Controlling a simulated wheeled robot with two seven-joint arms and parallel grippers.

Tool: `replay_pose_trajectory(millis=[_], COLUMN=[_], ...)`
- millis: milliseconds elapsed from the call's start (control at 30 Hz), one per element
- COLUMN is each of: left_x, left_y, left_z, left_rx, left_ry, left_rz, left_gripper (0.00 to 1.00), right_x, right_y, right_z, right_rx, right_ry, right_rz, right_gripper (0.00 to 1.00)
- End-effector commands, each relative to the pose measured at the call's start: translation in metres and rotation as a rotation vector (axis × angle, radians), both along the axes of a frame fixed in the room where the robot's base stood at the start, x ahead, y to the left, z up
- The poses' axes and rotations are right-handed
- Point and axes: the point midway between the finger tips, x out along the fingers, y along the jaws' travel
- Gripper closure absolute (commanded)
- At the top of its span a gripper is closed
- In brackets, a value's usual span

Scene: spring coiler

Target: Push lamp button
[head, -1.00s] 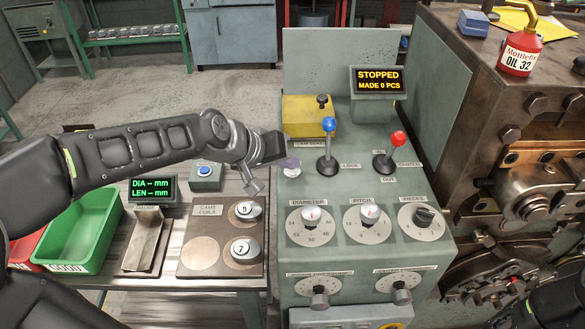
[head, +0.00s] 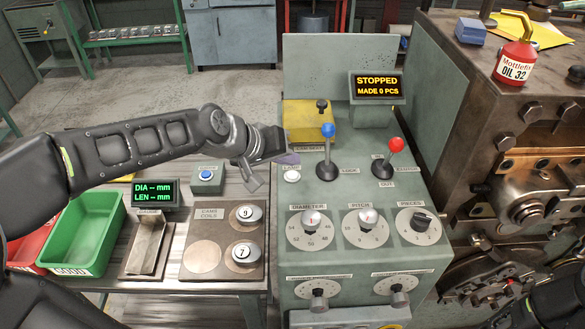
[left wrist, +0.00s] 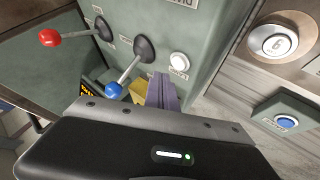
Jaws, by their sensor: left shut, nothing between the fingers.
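The lamp button is a round white button (head: 291,176) on the sloping green console, with a small label above it in the head view. It also shows in the left wrist view (left wrist: 179,59), beyond the fingertips. My left gripper (head: 289,158) is shut and empty, its purple-grey fingers just behind the button in the head view. In the left wrist view the closed fingers (left wrist: 162,92) appear apart from the button. My right gripper is not clearly visible; only a dark part of my right arm shows at lower right.
A blue-knobbed lever (head: 328,131) stands close right of the fingers, with a red-knobbed lever (head: 396,145) farther right. Dials (head: 312,221) sit in front. A display (head: 377,86) reads STOPPED. A blue button box (head: 206,177) stands left.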

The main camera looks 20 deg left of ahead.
Motion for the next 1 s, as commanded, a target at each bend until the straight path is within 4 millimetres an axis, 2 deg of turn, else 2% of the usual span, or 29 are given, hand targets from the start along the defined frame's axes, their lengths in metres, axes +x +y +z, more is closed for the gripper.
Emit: replay_pose_trajectory(millis=[33,333,1000], left_x=[0.0,0.0,0.0], left_y=[0.0,0.001,0.0], left_z=[0.011,0.04,0.041], left_rx=[0.0,0.0,0.0], left_ry=[-0.001,-0.001,0.001], left_rz=[0.001,0.001,0.001], left_gripper=[1.0,1.0,1.0], right_x=[0.0,0.0,0.0], right_y=[0.0,0.0,0.0], right_z=[0.01,0.03,0.031], right_rx=[0.0,0.0,0.0], right_ry=[0.0,0.0,0.0], right_rz=[0.0,0.0,0.0], right_gripper=[0.54,0.54,0.54])
